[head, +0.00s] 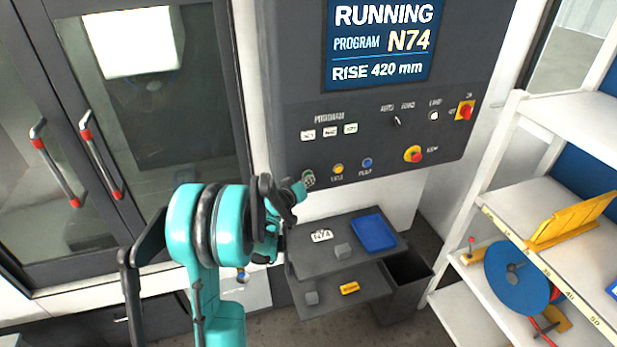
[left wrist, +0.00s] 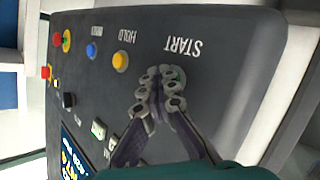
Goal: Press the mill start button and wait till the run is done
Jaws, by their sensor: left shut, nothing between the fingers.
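The mill's control panel (head: 385,120) fills the upper middle of the head view. Its screen (head: 380,42) reads "RUNNING, PROGRAM N74, RISE 420 mm". The green start button (head: 308,177) is at the panel's lower left, and my left gripper (head: 300,188) is right at it. In the left wrist view the shut fingertips (left wrist: 162,88) lie over the green start button (left wrist: 179,75), under the START label, and partly hide it. I cannot tell whether they touch it. The left gripper is shut and empty. My right gripper is not in view.
Yellow hold (head: 338,169) and blue (head: 367,163) buttons sit right of start. A red stop button (head: 414,154) is further right. Below stands a dark shelf (head: 318,262) with an N74 tag, grey blocks and a blue tray (head: 373,233). The mill doors (head: 100,150) are at left.

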